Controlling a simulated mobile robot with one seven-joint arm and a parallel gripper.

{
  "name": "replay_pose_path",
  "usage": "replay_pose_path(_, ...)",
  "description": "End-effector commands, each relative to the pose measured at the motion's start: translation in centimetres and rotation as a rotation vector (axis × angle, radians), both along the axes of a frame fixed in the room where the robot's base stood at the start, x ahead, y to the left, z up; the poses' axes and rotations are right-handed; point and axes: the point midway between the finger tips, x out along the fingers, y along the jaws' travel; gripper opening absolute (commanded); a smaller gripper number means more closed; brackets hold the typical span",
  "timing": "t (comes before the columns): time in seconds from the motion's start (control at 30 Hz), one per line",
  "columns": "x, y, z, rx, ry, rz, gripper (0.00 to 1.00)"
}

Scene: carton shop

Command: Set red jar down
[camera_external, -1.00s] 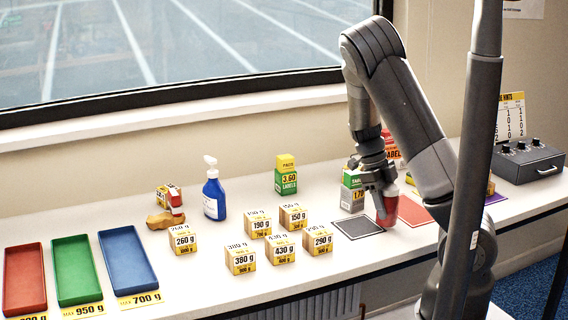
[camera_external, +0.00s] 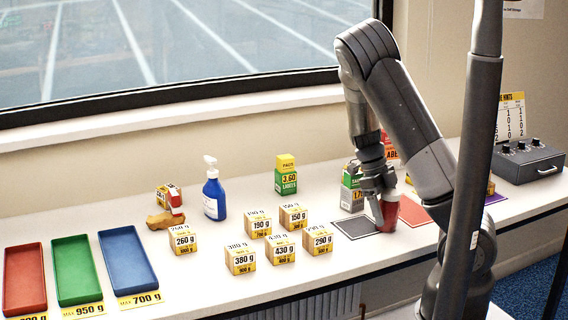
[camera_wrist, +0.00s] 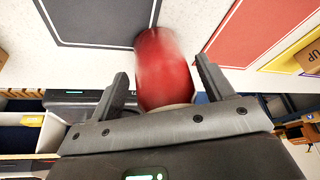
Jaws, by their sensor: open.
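The red jar (camera_external: 386,216) stands at the right edge of the dark grey mat (camera_external: 352,228), between it and the red mat (camera_external: 412,211). In the wrist view the jar (camera_wrist: 164,70) is slightly blurred and lies between the two fingers, with a gap on each side. My gripper (camera_wrist: 160,85) is open around the jar. In the external view my gripper (camera_external: 378,190) is just above and around the jar's top, which it partly hides. I cannot tell exactly whether the jar's base overlaps the grey mat.
Several weight boxes (camera_external: 282,247) stand left of the mats. A green carton (camera_external: 352,190) stands close behind my gripper. A blue pump bottle (camera_external: 214,195) and coloured trays (camera_external: 127,262) are farther left. A black control box (camera_external: 527,160) is at the right.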

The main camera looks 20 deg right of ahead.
Motion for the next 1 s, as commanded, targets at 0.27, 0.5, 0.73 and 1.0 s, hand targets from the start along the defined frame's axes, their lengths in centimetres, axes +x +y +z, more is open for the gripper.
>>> replay_pose_path(0.27,0.1,0.0,0.7,0.002,-0.002,0.001,0.74)
replay_pose_path(0.5,1.6,0.8,4.9,0.002,-0.005,0.004,0.74)
replay_pose_path(0.73,3.2,1.6,9.4,0.001,-0.004,0.003,0.74)
replay_pose_path(1.0,4.0,2.0,11.9,0.007,0.000,0.008,0.74)
